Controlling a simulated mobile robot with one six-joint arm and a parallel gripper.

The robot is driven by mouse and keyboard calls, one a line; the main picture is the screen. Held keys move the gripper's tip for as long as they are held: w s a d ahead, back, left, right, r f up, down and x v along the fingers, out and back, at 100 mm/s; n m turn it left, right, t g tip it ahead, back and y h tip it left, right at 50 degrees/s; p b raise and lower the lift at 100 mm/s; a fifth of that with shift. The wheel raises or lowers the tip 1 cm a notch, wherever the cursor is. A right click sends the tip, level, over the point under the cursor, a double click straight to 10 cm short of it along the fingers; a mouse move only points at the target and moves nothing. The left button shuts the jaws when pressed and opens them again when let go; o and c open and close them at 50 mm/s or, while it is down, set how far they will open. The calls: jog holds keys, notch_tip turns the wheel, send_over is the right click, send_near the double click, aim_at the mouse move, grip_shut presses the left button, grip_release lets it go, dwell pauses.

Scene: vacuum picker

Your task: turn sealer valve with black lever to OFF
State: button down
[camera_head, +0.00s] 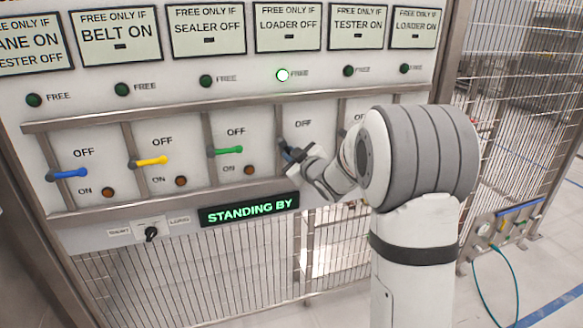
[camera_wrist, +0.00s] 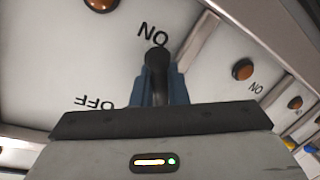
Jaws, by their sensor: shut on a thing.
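The black lever (camera_wrist: 157,84) stands between the blue fingers of my gripper (camera_wrist: 158,88) in the wrist view, and its visible end is close to the ON lettering. The OFF lettering lies to the lower left of it there, upside down. In the head view my gripper (camera_head: 290,153) is at the fourth panel from the left, below its OFF label. The fingers are shut on the lever. My wrist hides most of this panel's lower part, so the lever's exact angle is hard to tell.
Blue (camera_head: 68,174), yellow (camera_head: 150,161) and green (camera_head: 226,152) levers sit in panels to the left, between metal dividers. The fourth free lamp (camera_head: 282,75) is lit; the others are dark. A display (camera_head: 248,210) reads STANDING BY. My arm covers the panels on the right.

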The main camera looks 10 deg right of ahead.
aim_at(294, 138)
jog(key=shift+w+d+r+n+h+b, duration=0.15)
jog(key=shift+d+n+b, duration=0.1)
jog(key=shift+n+b, duration=0.35)
jog(key=shift+s+d+r+n+h+b, duration=0.15)
jog(key=shift+d+n+b, duration=0.1)
jog(key=shift+n+b, duration=0.35)
jog(key=shift+w+d+r+n+h+b, duration=0.1)
jog(key=shift+d+r+n+h+b, duration=0.1)
jog(key=shift+n+b, duration=0.35)
jog(key=shift+d+r+n+h+b, duration=0.1)
jog(key=shift+r+n+h+b, duration=0.1)
jog(key=shift+n+b, duration=0.35)
jog(key=n+b, duration=0.1)
jog(key=r+n+b, duration=0.1)
jog(key=shift+d+r+n+h, duration=0.1)
jog(key=shift+d+n+h, duration=0.1)
jog(key=shift+n+h, duration=0.2)
jog(key=shift+r+n+h+b, duration=0.4)
jog(key=shift+r+n+b, duration=0.15)
jog(key=shift+n+b, duration=0.35)
jog(key=c, duration=1.5)
grip_release()
jog(key=shift+r, duration=0.1)
jog(key=shift+d, duration=0.1)
jog(key=p+v, duration=0.1)
jog(key=v, duration=0.6)
jog(key=shift+s+r, duration=0.2)
jog(key=shift+s, duration=0.2)
